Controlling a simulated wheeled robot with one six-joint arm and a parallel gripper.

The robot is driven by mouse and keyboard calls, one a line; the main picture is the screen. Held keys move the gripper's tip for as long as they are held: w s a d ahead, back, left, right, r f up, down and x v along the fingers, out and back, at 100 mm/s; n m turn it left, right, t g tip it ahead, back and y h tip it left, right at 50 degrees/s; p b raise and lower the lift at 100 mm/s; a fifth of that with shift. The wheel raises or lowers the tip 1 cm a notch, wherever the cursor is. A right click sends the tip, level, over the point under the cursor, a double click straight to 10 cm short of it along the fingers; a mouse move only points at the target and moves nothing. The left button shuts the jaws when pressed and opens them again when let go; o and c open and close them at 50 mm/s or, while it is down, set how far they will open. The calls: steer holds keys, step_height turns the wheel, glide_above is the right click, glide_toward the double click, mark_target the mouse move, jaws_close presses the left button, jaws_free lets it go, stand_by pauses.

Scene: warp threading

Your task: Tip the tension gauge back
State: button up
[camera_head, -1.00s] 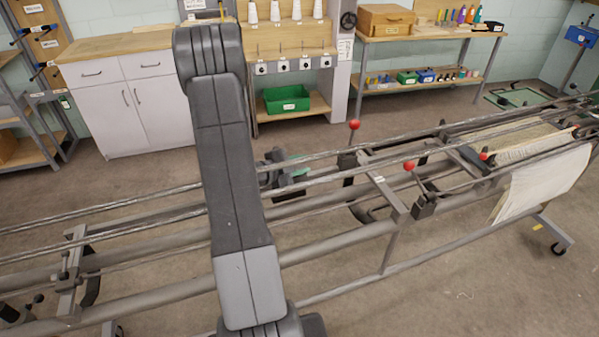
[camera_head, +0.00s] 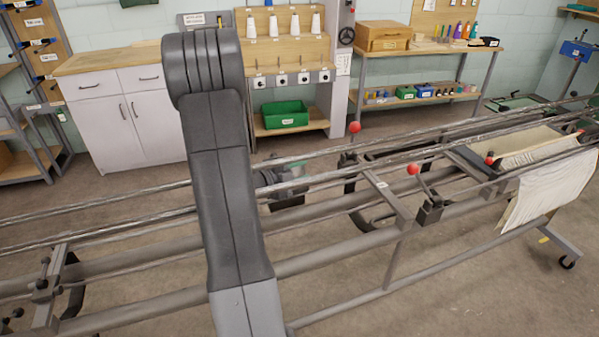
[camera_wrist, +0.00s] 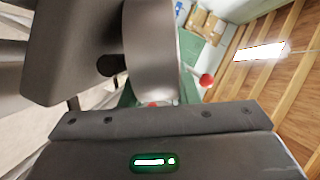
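Three red-knobbed levers stand on the long grey metal frame (camera_head: 340,258): a rear one (camera_head: 355,127), a front one (camera_head: 414,169) and one farther right (camera_head: 489,160). I cannot tell which part is the tension gauge. The end of my arm, with my gripper (camera_head: 285,183), seems to show as a small dark shape with a greenish part just right of my arm link, among the rails. In the wrist view a red knob (camera_wrist: 206,80) shows right of a grey cylinder, beyond a dark bar with a green light. The finger opening is not clear.
White cloth (camera_head: 550,185) hangs at the frame's right end. Behind stand a white cabinet (camera_head: 130,125), a shelf with a green bin (camera_head: 285,115) and a workbench (camera_head: 430,48). Long rails cross the area around my arm. Bare floor lies in front.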

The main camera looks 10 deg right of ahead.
steer(key=o, duration=0.4)
steer(key=shift+s+a, duration=0.1)
steer(key=v, duration=0.7)
steer(key=x, duration=0.7)
steer(key=shift+d+r, duration=0.1)
steer(key=shift+d, duration=0.2)
steer(key=shift+w+a+r+n+p, duration=0.2)
steer(key=shift+n+p, duration=0.1)
steer(key=shift+p, duration=0.85)
steer(key=shift+f, duration=0.1)
steer(key=shift+f+p, duration=0.15)
steer(key=shift+p, duration=0.35)
